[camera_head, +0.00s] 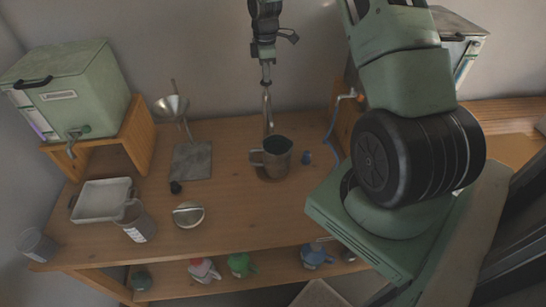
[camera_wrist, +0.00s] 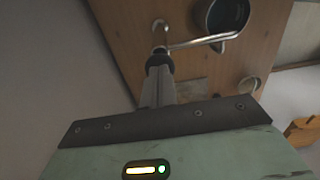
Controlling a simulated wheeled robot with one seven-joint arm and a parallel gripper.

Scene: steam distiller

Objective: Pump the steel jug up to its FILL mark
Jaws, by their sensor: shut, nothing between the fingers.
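The steel jug (camera_head: 275,163) stands upright on the table at centre, handle to the left. Its inside looks dark; I cannot make out the FILL mark or the liquid level. The jug also shows in the wrist view (camera_wrist: 221,18). A slim metal pump (camera_head: 268,114) rises behind the jug, and its bent spout (camera_wrist: 200,42) reaches over the jug's mouth. My gripper (camera_head: 266,78) points down above the pump, shut and empty. In the wrist view its fingers (camera_wrist: 158,75) line up with the pump's top; I cannot tell whether they touch.
A green tank (camera_head: 80,85) with a tap stands on a wooden stand at left. A funnel (camera_head: 172,105) on its stand, a tray (camera_head: 101,200), a beaker (camera_head: 135,222) and a round dish (camera_head: 188,214) sit left of the jug. Coloured bottles (camera_head: 240,265) stand on the lower shelf.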

